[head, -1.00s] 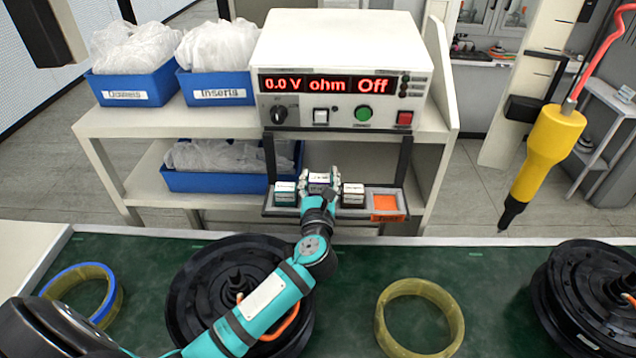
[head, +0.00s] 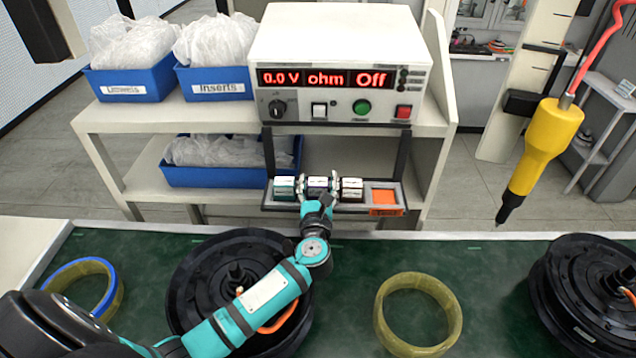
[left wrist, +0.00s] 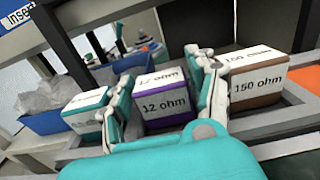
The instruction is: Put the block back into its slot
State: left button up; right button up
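The 12 ohm block (head: 318,184), white with purple lower sides, sits in the rack (head: 340,208) between two other blocks. It also shows in the left wrist view (left wrist: 165,102), level with its neighbours. My left gripper (head: 318,188) has a finger on each side of this block. In the left wrist view the fingers (left wrist: 165,95) stand apart, with a narrow gap between the left finger and the block. The gripper looks open around it. The block's base is hidden by the rack and my gripper. My right gripper is not in view.
A 150 ohm block (head: 352,188) and a teal block (head: 285,187) flank it. An orange-floored compartment (head: 384,196) at the right is empty. The meter (head: 338,70) reads Off above. Hub motors (head: 590,300) and a yellow ring (head: 418,312) lie on the green bench. A yellow tool (head: 545,145) hangs right.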

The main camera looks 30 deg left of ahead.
pick_arm(q)
jog(key=shift+r+p, duration=0.3)
jog(key=v, duration=1.2)
jog(key=shift+f+p, duration=0.15)
jog(key=shift+p, duration=0.15)
jog(key=shift+d+f, duration=0.1)
